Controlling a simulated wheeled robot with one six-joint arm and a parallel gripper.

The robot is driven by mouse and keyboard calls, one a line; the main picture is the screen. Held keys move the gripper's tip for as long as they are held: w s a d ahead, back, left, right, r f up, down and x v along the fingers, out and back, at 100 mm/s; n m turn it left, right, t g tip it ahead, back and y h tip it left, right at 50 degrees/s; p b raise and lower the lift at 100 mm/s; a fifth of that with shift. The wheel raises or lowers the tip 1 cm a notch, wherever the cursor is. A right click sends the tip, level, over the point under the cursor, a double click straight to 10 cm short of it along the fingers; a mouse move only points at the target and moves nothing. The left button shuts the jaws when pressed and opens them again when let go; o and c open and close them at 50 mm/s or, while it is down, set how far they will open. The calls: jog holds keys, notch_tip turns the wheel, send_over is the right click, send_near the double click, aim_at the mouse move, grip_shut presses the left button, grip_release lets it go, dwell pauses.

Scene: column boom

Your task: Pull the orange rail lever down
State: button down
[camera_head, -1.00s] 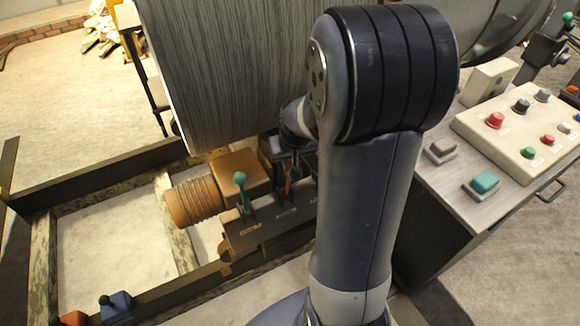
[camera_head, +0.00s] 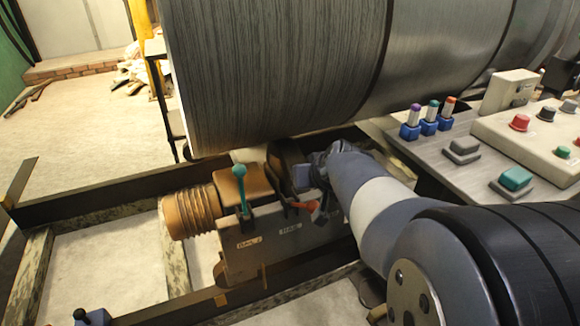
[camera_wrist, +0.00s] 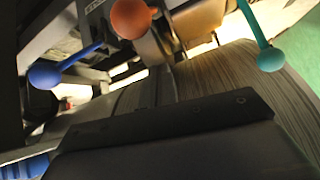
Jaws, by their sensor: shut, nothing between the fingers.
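The orange rail lever (camera_head: 305,206) is on the brown lever block on the rail, to the right of the teal lever (camera_head: 241,188). It looks tilted low, and my gripper and wrist partly cover the area around it. In the wrist view its orange ball knob (camera_wrist: 131,18) is at the top edge, apart from the dark body of my gripper along the bottom. My gripper (camera_head: 306,178) is shut and empty, just above the orange lever. I cannot tell whether it touches the lever.
A teal knob (camera_wrist: 270,59) and a blue knob (camera_wrist: 43,74) flank the orange one in the wrist view. A large grey drum (camera_head: 270,75) hangs close above the levers. A control desk (camera_head: 440,155) with buttons stands to the right.

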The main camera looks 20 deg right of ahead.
aim_at(315, 201)
jog(key=shift+s+f+t+b, duration=0.8)
jog(key=shift+s+f+b, duration=0.25)
jog(key=shift+b, duration=1.5)
jog(key=shift+s+d+f+b, duration=0.1)
jog(key=shift+s+f+b, duration=0.35)
jog(key=shift+b, duration=0.8)
jog(key=shift+s, duration=0.2)
